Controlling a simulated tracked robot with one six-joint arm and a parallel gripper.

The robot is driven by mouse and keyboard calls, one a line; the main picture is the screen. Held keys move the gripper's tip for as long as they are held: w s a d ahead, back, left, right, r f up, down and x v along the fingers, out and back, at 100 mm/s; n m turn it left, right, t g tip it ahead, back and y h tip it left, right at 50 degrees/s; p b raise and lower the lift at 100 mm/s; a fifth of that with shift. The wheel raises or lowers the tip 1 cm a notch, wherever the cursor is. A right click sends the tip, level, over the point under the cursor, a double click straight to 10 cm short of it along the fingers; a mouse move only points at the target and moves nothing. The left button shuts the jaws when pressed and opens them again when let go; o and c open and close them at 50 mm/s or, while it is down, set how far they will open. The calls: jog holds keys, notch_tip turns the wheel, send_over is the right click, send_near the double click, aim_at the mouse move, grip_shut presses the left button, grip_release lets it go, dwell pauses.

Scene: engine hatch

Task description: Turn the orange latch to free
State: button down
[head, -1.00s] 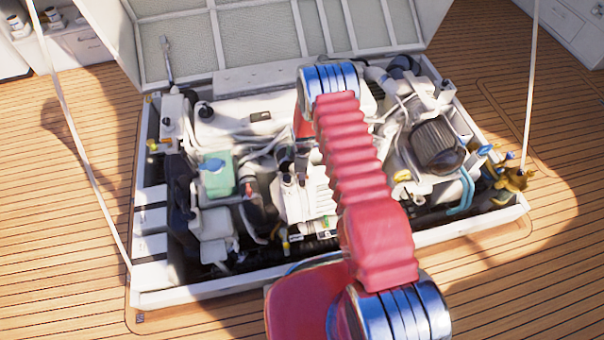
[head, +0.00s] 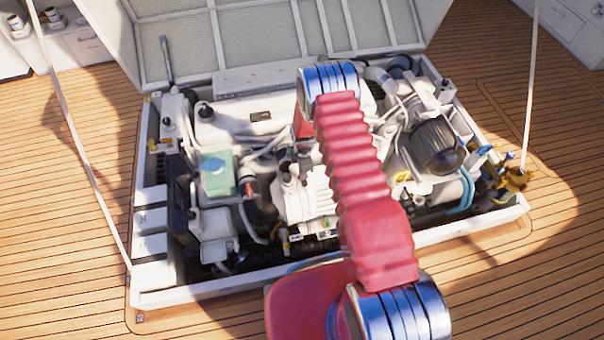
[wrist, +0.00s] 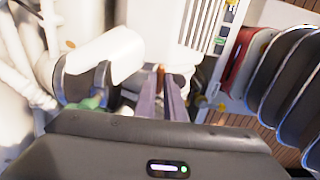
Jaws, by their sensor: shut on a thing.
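My gripper (wrist: 161,88) shows in the wrist view with its two narrow, purplish fingers close together, pointing away from the camera. Its fingertips are shut on a small orange-brown piece, the orange latch (wrist: 161,71), of which only a thin upright strip shows between them. The rest of the latch is hidden by the fingers, and how far it is turned cannot be told. In the head view my red arm reaches over the engine (head: 300,195), and neither the fingers nor the latch can be made out clearly.
White pipes and a rounded white housing (wrist: 105,55) with a dark clamp lie close left of the fingers. A ribbed white box (wrist: 207,22) stands beyond them. The hatch frame (head: 200,290) surrounds the engine, and the raised lid (head: 255,35) stands behind. Thin stays rise at both sides.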

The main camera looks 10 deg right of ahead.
jog(key=c, duration=1.8)
grip_release()
jog(key=shift+c, duration=0.2)
jog(key=shift+r, duration=0.15)
notch_tip(320, 180, up, 13)
jog(key=shift+r, duration=0.2)
